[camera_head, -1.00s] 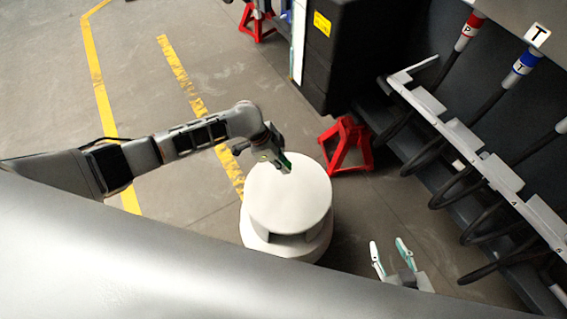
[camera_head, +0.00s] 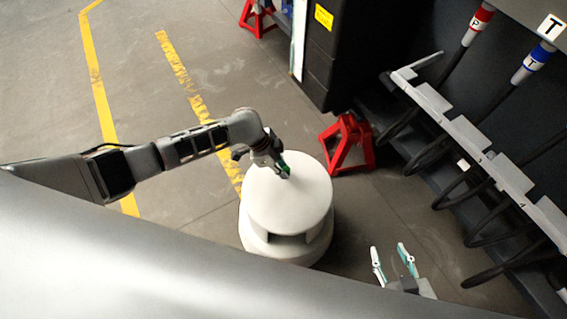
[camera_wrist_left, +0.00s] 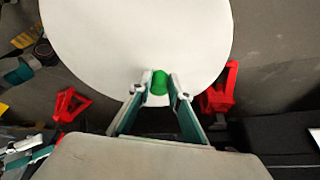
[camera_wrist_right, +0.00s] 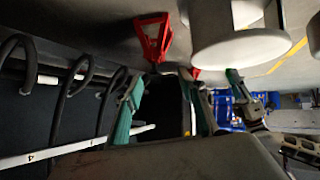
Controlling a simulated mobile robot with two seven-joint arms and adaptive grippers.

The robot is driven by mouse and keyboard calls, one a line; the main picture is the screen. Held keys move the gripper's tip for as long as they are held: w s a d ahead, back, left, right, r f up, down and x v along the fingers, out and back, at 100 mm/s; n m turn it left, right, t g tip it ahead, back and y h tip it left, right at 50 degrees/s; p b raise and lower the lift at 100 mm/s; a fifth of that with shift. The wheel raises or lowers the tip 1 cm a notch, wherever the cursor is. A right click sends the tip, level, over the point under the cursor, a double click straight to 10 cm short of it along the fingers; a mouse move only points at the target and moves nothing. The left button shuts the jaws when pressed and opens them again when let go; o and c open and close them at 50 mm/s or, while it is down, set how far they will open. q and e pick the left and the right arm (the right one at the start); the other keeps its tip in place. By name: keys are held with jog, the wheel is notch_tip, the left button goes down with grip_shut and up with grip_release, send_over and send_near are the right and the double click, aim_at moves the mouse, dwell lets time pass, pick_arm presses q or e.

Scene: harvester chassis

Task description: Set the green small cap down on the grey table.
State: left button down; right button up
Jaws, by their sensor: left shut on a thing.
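The green small cap (camera_wrist_left: 160,84) is between the fingertips of my left gripper (camera_wrist_left: 160,78) in the left wrist view. My left gripper (camera_head: 284,173) is shut on it, over the upper part of the round, pale grey-white table (camera_head: 290,208) in the head view. The cap cannot be told apart from the green finger parts there. I cannot tell whether the cap touches the tabletop (camera_wrist_left: 110,45). My right gripper (camera_head: 388,248) is open and empty, low and to the right of the table; its spread fingers also show in the right wrist view (camera_wrist_right: 160,85).
The tabletop is otherwise bare. A red stand (camera_head: 346,143) is on the floor just right of the table. A dark chassis with a rail (camera_head: 470,145) and hanging black hoses (camera_head: 460,185) fills the right side. Open floor with yellow lines (camera_head: 180,70) lies to the left.

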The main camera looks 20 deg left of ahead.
pick_arm(q)
jog(key=shift+f, duration=0.75)
jog(key=shift+f+b, duration=0.25)
jog(key=shift+b, duration=0.1)
jog(key=c, duration=1.8)
grip_release()
pick_arm(e)
jog(key=shift+w+a+r, duration=0.1)
jog(key=shift+w+a, duration=0.15)
jog(key=shift+a, duration=0.05)
jog(key=shift+d, duration=0.1)
pick_arm(q)
jog(key=shift+a+r, duration=0.1)
jog(key=shift+r, duration=0.15)
jog(key=v, duration=1.1)
jog(key=shift+a+r, duration=0.1)
jog(key=shift+r, duration=0.15)
pick_arm(e)
jog(key=shift+w, duration=0.1)
